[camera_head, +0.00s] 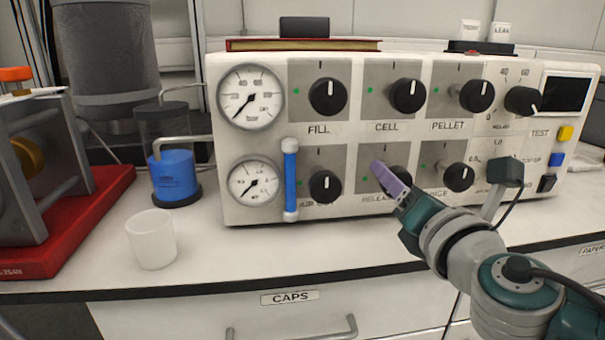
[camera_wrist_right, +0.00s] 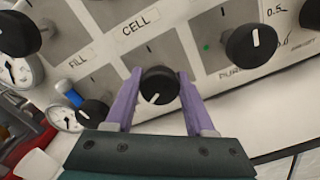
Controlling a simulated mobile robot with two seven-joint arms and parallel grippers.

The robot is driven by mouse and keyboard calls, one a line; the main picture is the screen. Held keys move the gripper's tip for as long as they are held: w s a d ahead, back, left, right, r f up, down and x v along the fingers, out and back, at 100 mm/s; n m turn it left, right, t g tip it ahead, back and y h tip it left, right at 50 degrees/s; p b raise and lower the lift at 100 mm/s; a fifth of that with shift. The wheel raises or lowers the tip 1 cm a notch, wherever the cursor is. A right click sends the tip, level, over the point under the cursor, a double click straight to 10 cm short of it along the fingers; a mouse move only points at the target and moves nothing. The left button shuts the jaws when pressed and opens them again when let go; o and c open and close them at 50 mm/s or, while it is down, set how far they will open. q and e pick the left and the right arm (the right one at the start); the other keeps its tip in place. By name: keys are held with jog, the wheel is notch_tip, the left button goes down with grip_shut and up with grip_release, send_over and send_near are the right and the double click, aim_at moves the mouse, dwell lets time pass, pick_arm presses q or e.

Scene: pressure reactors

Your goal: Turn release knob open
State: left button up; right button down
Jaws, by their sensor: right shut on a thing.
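The release knob (camera_wrist_right: 160,88) is a black round knob with a white mark, on a grey plate in the lower row of the white panel. In the right wrist view its white mark points down and slightly left. My right gripper (camera_wrist_right: 158,84) has its two purple fingers on either side of the knob, shut on it. In the head view the right gripper (camera_head: 388,180) covers part of the release knob (camera_head: 398,178) and of its RELEASE label. My left gripper is not in view.
Other black knobs surround it: the cell knob (camera_head: 407,96) above, the lower-left knob (camera_head: 325,187) and the purge knob (camera_head: 459,178). Two gauges (camera_head: 251,97) are at the panel's left. A white cup (camera_head: 152,239) and a blue-filled container (camera_head: 174,176) stand on the counter.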

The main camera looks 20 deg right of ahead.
jog(key=shift+c, duration=1.3)
grip_release()
jog(key=v, duration=1)
